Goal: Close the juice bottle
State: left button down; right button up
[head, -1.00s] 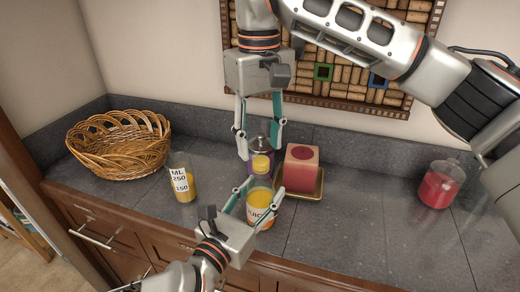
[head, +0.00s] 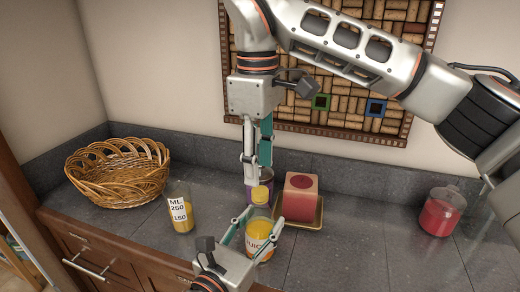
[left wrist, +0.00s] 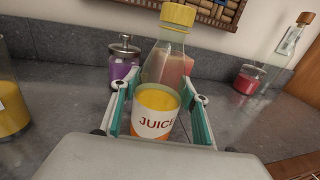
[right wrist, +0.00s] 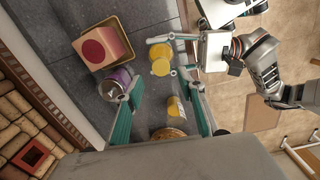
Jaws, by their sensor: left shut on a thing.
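The juice bottle (head: 259,246) stands upright near the counter's front, with orange juice and a JUICE label. A yellow cap (left wrist: 178,14) sits at the top of its neck; I cannot tell how tight it is. My left gripper (head: 257,217) is shut on the bottle, one finger on each side, as the left wrist view also shows (left wrist: 156,97). My right gripper (head: 257,172) points down behind and above the bottle. In the right wrist view its fingers (right wrist: 166,90) are apart and empty, with the cap (right wrist: 160,68) just beyond the tips.
A purple jar (left wrist: 124,62) stands close behind the bottle. A red candle (head: 300,194) on a gold tray (head: 307,226) is to its right. A glass of yellow liquid (head: 180,212) and a wicker basket (head: 118,178) are left. A red jar (head: 440,212) is far right.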

jog(key=n, duration=0.5)
jog(key=shift+r+n, duration=0.2)
jog(key=shift+n, duration=0.2)
jog(key=n, duration=0.5)
jog(key=shift+r, duration=0.2)
jog(key=n, duration=0.5)
jog(key=shift+r+n, duration=0.15)
jog(key=shift+n, duration=0.25)
jog(key=n, duration=0.5)
jog(key=shift+s+r, duration=0.1)
jog(key=shift+r, duration=0.1)
jog(key=n, duration=0.5)
jog(key=shift+d+r+n, duration=0.1)
jog(key=shift+r+n, duration=0.1)
jog(key=shift+n, duration=0.1)
jog(key=n, duration=0.5)
jog(key=shift+r, duration=0.2)
jog(key=n, duration=0.5)
jog(key=shift+r, duration=0.15)
jog(key=n, duration=0.4)
jog(key=shift+r, duration=0.15)
